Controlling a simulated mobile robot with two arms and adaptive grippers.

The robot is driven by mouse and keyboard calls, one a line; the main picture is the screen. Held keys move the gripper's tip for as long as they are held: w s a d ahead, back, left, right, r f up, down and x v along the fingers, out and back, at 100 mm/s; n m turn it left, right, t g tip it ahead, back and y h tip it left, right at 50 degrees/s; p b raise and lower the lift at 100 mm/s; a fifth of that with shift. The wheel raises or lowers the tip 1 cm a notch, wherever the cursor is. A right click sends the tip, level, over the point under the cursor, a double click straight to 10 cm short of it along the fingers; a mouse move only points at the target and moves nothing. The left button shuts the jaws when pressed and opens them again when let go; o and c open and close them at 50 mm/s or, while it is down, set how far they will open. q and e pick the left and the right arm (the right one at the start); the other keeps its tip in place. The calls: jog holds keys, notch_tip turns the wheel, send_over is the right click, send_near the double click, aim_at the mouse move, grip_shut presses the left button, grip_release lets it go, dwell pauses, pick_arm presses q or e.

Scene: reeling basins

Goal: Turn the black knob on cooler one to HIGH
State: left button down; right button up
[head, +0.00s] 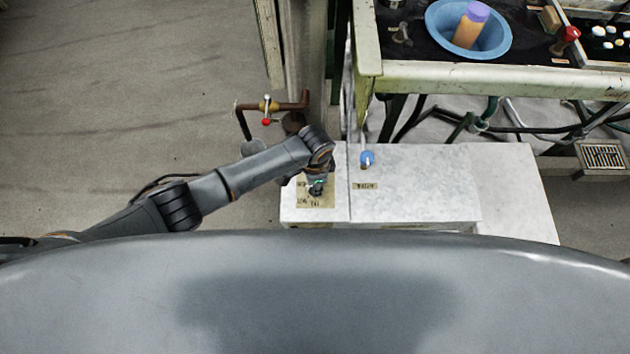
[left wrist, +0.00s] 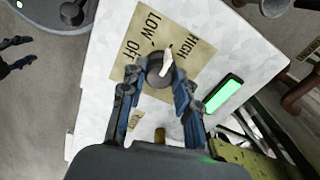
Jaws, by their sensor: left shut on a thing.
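The black knob (left wrist: 155,74) is on a tan plate (left wrist: 187,79) marked LOW, OFF and HIGH, on the white top of a cooler box (head: 333,213). My left gripper (left wrist: 158,83) is shut on the knob, one finger on each side. In the head view my left gripper (head: 317,188) is over the tan plate (head: 327,201) and mostly covers the knob. A green lit panel (left wrist: 224,94) is beside the plate in the left wrist view.
A blue knob (head: 367,158) with a small label stands to the right on the white top. A pipe with a red-tipped valve handle (head: 266,121) is behind left. A green-framed bench (head: 450,82) holding a blue basin (head: 437,18) stands behind right.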

pick_arm(q)
jog(key=shift+m, duration=0.4)
jog(key=c, duration=1)
grip_release()
notch_tip(320, 180, up, 12)
jog(key=shift+s+d, duration=0.1)
